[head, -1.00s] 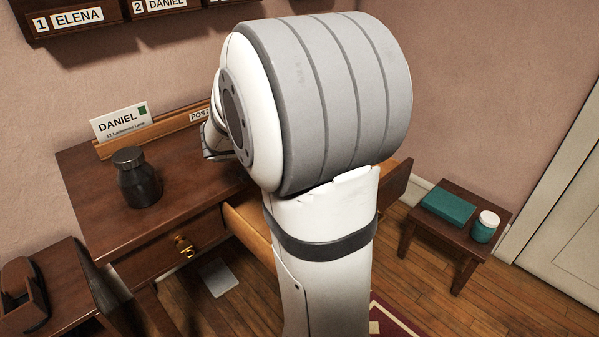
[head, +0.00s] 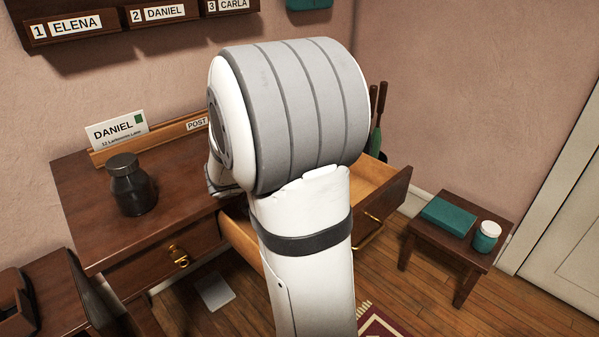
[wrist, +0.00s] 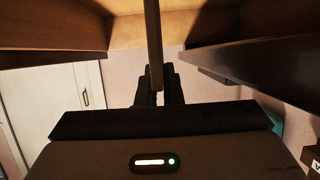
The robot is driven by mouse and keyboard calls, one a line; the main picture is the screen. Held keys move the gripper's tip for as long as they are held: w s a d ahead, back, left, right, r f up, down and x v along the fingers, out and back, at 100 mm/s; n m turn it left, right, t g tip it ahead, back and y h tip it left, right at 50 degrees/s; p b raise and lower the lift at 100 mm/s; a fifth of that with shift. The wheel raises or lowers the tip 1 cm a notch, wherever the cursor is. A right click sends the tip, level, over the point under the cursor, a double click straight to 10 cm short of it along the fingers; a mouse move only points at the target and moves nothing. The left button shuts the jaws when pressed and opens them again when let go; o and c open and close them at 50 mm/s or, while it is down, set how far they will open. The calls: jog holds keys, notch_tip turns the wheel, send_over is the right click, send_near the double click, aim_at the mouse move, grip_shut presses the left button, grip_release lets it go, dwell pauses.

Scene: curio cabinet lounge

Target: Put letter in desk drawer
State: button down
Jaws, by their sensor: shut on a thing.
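The desk drawer (head: 378,190) is pulled open at the desk's right side, its pale wooden inside partly hidden behind my arm. My gripper is hidden by my arm in the head view. In the wrist view my gripper (wrist: 158,97) is shut on a thin flat thing (wrist: 153,40), seen edge-on and dark. I cannot read it or tell for certain that it is a letter. It points towards pale wooden boards that look like the drawer's inside. A white letter marked DANIEL (head: 118,131) stands in the POST rack (head: 165,140) on the desk.
A dark jar (head: 131,188) stands on the desk (head: 85,195). A second front with a brass pull (head: 179,256) is at the left. Labelled wall slots (head: 100,27) hang above. A stool (head: 462,218) with a teal book and jar stands right.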

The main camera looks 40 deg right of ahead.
jog(key=shift+f+b, duration=0.5)
jog(key=shift+b, duration=0.5)
jog(key=c, duration=1.6)
grip_release()
jog(key=shift+s+f, duration=0.1)
jog(key=r+p, duration=0.1)
jog(key=p, duration=0.2)
jog(key=shift+r, duration=0.35)
jog(key=p+v, duration=0.1)
jog(key=v, duration=1.1)
jog(key=shift+f+p, duration=0.1)
jog(key=shift+p, duration=0.2)
